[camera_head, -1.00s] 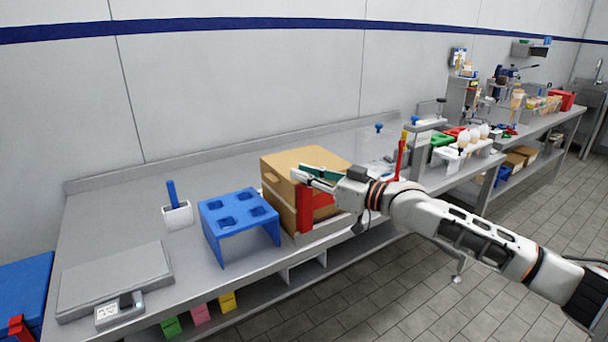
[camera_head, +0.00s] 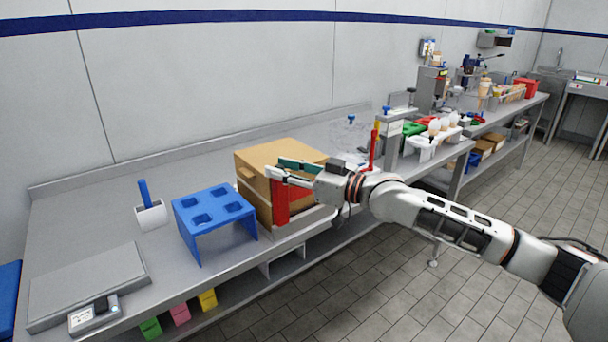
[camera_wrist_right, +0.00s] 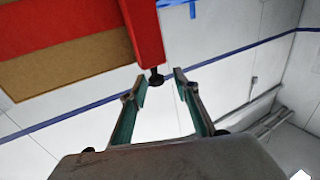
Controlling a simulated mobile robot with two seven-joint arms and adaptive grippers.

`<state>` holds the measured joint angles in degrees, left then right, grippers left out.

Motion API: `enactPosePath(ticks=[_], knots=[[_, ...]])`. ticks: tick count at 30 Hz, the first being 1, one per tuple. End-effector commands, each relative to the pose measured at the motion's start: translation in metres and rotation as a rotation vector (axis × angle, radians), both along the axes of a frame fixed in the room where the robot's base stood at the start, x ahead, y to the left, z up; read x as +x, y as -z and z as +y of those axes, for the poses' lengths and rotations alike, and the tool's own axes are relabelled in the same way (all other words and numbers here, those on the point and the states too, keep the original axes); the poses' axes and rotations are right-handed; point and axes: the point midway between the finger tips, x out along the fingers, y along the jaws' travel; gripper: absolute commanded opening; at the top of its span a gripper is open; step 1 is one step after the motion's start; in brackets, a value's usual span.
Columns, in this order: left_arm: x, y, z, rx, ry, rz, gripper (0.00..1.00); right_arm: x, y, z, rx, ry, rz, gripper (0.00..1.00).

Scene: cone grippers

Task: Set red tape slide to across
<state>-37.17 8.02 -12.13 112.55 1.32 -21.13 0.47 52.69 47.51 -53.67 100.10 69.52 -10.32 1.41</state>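The red tape slide (camera_head: 281,203) is a red upright bar at the front of a brown cardboard box (camera_head: 255,192). In the right wrist view the red slide (camera_wrist_right: 144,30) shows close up, with a small black knob (camera_wrist_right: 156,77) at its end. A wide red band (camera_wrist_right: 60,30) runs across the box there. My right gripper (camera_head: 276,167) is at the box's upper front edge. In the wrist view its fingers (camera_wrist_right: 158,83) are apart, with the knob between their tips and gaps on both sides. My left gripper is not in view.
A blue stand with holes (camera_head: 215,204) is just left of the box. A white holder with a blue handle (camera_head: 150,214) and a flat scale (camera_head: 88,284) are farther left. A red post with yellow top (camera_head: 374,150) stands right. The floor in front is clear.

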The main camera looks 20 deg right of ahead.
Motion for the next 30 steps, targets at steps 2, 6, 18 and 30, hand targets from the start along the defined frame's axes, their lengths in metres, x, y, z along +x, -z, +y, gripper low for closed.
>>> enactPosePath(ticks=[2, 6, 18, 30], knots=[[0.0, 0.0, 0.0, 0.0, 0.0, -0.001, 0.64, -0.011, 0.001, -0.011, -0.003, 0.001, 0.002, 0.31], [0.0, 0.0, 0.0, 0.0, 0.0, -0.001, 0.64, -0.032, 0.001, -0.03, -0.004, 0.001, 0.001, 0.31], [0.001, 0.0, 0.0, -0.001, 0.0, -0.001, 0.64, -0.073, 0.0, -0.065, -0.003, -0.002, 0.0, 0.31], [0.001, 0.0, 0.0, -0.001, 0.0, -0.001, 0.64, -0.078, 0.0, -0.07, 0.0, -0.002, 0.0, 0.31]])
